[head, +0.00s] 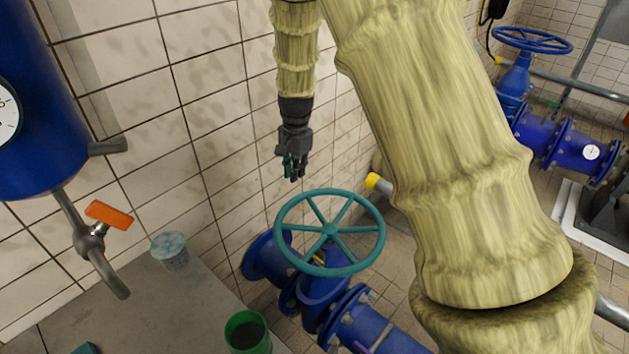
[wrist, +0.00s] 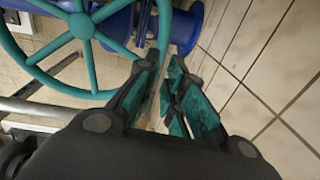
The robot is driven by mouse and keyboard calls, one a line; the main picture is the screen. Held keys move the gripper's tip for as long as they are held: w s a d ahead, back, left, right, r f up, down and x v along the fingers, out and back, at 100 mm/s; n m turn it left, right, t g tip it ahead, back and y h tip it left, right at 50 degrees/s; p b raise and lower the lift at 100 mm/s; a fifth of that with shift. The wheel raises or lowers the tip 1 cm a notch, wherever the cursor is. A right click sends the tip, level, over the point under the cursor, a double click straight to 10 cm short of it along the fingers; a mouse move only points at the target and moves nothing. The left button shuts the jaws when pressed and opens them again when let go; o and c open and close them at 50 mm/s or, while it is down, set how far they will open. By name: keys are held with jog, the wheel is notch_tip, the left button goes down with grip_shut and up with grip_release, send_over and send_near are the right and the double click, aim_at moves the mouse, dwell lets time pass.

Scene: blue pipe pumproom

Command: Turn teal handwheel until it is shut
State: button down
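The teal handwheel (head: 330,231) sits on top of a blue valve (head: 322,290) in the middle of the head view. It has several spokes and a round hub. It also shows at the upper left of the wrist view (wrist: 82,27). My gripper (head: 293,177) hangs above and behind the wheel's far left rim, near the tiled wall, and looks apart from the rim. In the wrist view my gripper (wrist: 168,100) has its teal-padded fingers a small gap apart, with nothing seen between them. The wheel's rim passes just left of the fingers.
A grey bench (head: 150,310) at lower left holds a clear lidded jar (head: 170,250) and a green cup (head: 247,333). An orange-handled tap (head: 109,215) hangs from a blue tank (head: 35,110). Another valve with a blue handwheel (head: 532,40) stands at upper right. The tiled wall is close behind my gripper.

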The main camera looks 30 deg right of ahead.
jog(key=s+d+n+t+y, duration=0.1)
jog(key=s+d+n, duration=0.2)
jog(key=d+n, duration=0.5)
jog(key=n+t, duration=0.2)
jog(key=n, duration=1)
send_near(343, 195)
jog(key=shift+y, duration=0.4)
jog(key=shift+a+p+x, duration=0.2)
jog(key=shift+p+x, duration=0.35)
jog(key=shift+x, duration=0.85)
jog(key=shift+a+p+x, duration=0.25)
jog(key=shift+p+x, duration=0.35)
jog(key=shift+x, duration=0.8)
jog(key=shift+a+p+x, duration=0.2)
jog(key=shift+p+x, duration=0.35)
jog(key=shift+x, duration=0.85)
jog(key=shift+s+r, duration=0.1)
jog(key=shift+d, duration=0.1)
jog(key=shift+s+d, duration=0.2)
jog(key=shift+s, duration=0.1)
jog(key=shift+s+m, duration=0.15)
jog(key=shift+m, duration=0.15)
